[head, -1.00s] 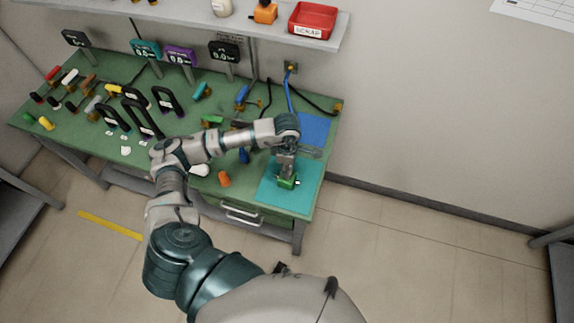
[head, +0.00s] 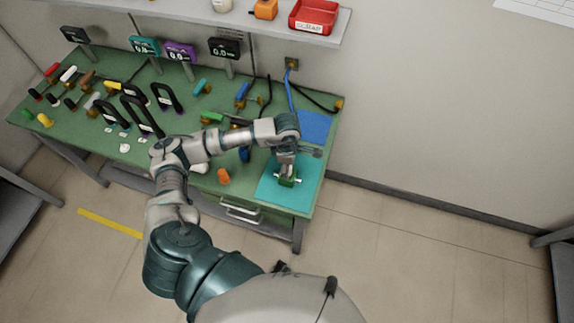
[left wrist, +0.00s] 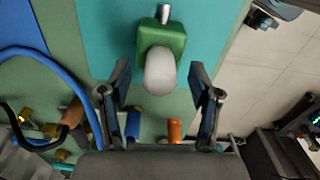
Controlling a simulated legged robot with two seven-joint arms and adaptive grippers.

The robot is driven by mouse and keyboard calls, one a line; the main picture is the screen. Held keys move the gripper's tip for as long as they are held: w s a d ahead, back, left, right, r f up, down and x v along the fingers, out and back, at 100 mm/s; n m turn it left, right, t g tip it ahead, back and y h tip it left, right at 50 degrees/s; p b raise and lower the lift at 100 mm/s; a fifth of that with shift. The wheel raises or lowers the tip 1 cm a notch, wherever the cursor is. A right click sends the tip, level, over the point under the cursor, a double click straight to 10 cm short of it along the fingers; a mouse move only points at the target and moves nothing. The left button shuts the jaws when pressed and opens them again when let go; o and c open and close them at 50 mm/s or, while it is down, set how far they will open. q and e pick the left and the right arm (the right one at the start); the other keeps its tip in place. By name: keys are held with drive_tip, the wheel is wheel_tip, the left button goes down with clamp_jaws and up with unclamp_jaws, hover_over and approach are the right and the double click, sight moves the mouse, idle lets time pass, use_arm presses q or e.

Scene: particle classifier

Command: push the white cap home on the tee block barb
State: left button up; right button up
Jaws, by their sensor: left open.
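The green tee block (head: 288,182) sits on the teal mat (head: 265,187) near the bench's front right corner. In the left wrist view the block (left wrist: 148,39) has a short metallic stub (left wrist: 164,14) at its far side. A rounded white cap (left wrist: 160,74) covers the block's near side. I cannot tell how far the cap sits on the barb, which is hidden. My left gripper (head: 286,164) is over the block. In the wrist view my left gripper (left wrist: 159,80) is open, its fingers on either side of the cap with gaps. My right gripper is not in view.
A blue mat (head: 315,127) lies behind the teal one. An orange piece (head: 224,176) and a blue piece (head: 244,154) stand to the left. Black handles, coloured parts and display stands fill the bench's left. A red scrap bin (head: 313,17) is on the shelf.

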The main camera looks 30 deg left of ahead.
use_arm(q)
wheel_tip(320, 180, up, 12)
idle(0.4)
drive_tip(key=shift+f, duration=0.15)
idle(0.3)
